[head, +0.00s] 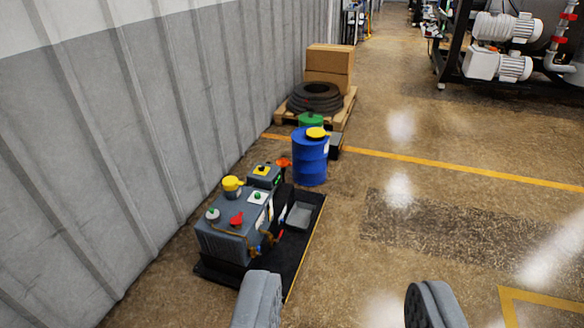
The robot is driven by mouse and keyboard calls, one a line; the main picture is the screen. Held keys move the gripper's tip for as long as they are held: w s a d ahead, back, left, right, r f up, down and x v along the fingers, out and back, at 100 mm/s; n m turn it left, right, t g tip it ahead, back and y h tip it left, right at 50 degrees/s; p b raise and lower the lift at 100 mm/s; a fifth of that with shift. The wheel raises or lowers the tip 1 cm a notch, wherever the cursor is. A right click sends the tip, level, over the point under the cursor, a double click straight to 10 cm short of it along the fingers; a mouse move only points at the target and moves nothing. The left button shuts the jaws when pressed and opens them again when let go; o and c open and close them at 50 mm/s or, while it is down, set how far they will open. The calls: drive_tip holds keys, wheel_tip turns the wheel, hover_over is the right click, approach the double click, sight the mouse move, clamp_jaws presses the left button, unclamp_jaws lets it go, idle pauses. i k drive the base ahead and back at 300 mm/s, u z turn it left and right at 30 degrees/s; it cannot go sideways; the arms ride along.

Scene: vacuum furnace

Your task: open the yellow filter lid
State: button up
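A grey pump unit (228,240) stands on a black base by the wall, left of centre in the head view. A yellow lid (232,183) sits on a short neck at its back left top and looks closed. A smaller yellow part (262,170) shows on the box behind it. My gripper (345,300) is at the bottom of the view, its two grey fingers wide apart with only floor between them. It is empty and well apart from the lid, to the right and nearer the camera.
A blue drum (310,158) with a yellow top stands behind the unit. Beyond it a pallet (345,112) carries a black coil (315,97) and cardboard boxes (330,65). The ribbed wall (120,120) runs along the left. The floor (430,260) to the right is clear.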

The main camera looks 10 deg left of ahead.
sight(230, 184)
drive_tip(key=u, duration=0.2)
drive_tip(key=i, duration=1.7)
drive_tip(key=z, duration=0.4)
drive_tip(key=i, duration=1.35)
drive_tip(key=u, duration=0.85)
